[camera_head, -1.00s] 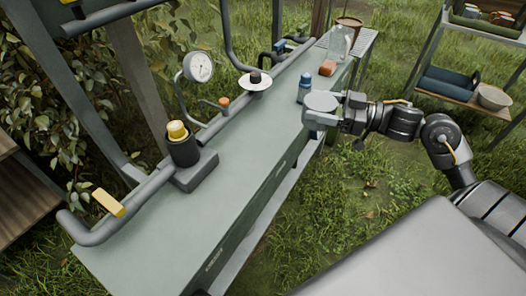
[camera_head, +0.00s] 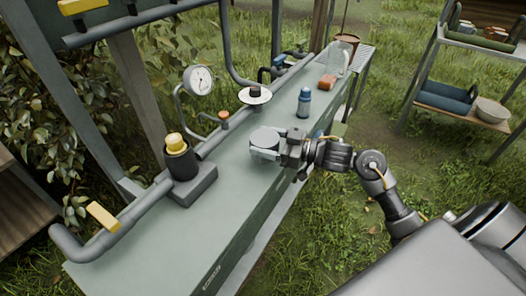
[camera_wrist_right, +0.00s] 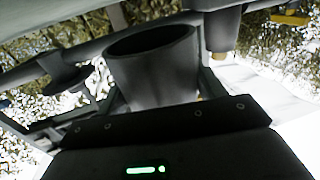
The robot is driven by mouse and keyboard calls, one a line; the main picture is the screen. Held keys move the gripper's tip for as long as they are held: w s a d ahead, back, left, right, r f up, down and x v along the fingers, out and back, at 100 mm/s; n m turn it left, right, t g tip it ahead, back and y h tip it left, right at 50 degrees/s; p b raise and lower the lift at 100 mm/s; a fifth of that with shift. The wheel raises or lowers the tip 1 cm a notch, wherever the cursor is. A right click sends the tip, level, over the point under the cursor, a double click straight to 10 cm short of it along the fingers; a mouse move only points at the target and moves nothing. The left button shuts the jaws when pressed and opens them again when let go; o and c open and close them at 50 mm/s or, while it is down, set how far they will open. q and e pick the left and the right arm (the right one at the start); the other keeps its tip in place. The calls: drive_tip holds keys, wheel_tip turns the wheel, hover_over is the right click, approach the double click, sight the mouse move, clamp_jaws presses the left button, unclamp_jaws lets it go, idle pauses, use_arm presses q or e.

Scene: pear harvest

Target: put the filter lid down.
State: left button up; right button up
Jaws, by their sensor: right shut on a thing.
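The filter lid (camera_head: 264,137) is a round grey piece with a flat top. My right gripper (camera_head: 279,146) is shut on it, coming from the right. The lid is level over the middle of the grey-green bench (camera_head: 240,185); whether it touches the bench I cannot tell. In the right wrist view a dark hollow cylinder (camera_wrist_right: 150,65) stands right in front of my gripper body; it appears to be the held lid. The fingertips are hidden there. My left gripper is not in view.
On the bench, a black cylinder with a yellow cap (camera_head: 177,143) stands left of the lid. A pressure gauge (camera_head: 200,79) and a white disc with a black knob (camera_head: 255,95) are behind. A blue bottle (camera_head: 304,103) and an orange block (camera_head: 327,82) stand farther right.

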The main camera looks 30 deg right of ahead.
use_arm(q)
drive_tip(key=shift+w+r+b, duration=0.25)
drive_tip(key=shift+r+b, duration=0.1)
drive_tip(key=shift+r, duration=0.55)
use_arm(e)
drive_tip(key=shift+w+a+f, duration=0.1)
drive_tip(key=shift+a+f, duration=0.05)
drive_tip(key=shift+f, duration=0.8)
drive_tip(key=shift+w+a+f, duration=0.1)
drive_tip(key=shift+f, duration=0.85)
drive_tip(key=shift+f, duration=0.15)
drive_tip(key=o, duration=1.1)
drive_tip(key=shift+o, duration=0.2)
drive_tip(key=shift+s+d, duration=0.15)
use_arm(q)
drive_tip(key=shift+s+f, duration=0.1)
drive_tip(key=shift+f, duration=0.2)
use_arm(e)
drive_tip(key=v, duration=1.1)
drive_tip(key=shift+s+d, duration=0.15)
drive_tip(key=shift+s, duration=0.1)
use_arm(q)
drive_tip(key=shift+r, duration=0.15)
